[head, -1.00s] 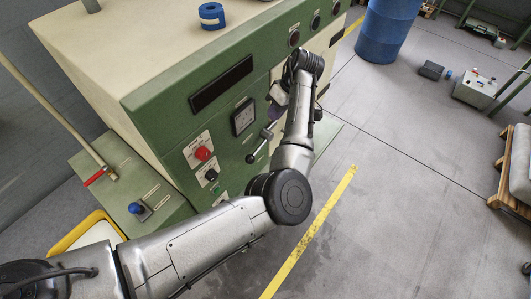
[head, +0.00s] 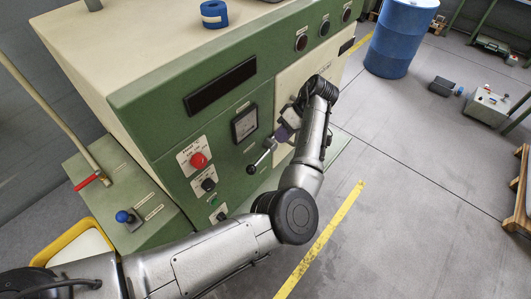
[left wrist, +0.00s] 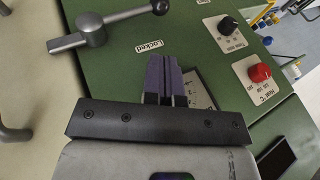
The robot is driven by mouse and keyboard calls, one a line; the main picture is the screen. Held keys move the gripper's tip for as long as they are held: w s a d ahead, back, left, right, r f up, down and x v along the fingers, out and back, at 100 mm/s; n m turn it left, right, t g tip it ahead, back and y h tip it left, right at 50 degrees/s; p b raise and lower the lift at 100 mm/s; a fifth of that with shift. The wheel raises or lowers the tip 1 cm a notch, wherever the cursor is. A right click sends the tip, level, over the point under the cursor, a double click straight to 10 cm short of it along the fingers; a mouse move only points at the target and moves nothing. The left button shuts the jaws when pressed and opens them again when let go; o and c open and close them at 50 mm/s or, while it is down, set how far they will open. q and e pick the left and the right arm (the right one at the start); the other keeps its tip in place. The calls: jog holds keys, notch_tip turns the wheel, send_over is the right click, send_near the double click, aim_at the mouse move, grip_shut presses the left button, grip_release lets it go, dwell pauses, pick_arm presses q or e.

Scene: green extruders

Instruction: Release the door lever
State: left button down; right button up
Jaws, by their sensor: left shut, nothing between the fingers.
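The door lever (head: 262,156) is a grey metal bar with a dark round knob, on the green machine front below the square meter. My right gripper is out of view.
A red knob (head: 199,160) and a black knob (head: 208,184) sit on the panel left of the lever. A pale door panel (head: 293,89) lies behind my left wrist. A blue barrel (head: 397,40) stands at the back.

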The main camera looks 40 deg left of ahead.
aim_at(254, 166)
pick_arm(q)
jog(key=b+x, duration=0.1)
jog(key=x, duration=1.2)
jog(key=shift+a+f, duration=0.1)
jog(key=shift+f, duration=0.1)
jog(key=shift+s+f, duration=0.1)
jog(key=shift+a, duration=0.1)
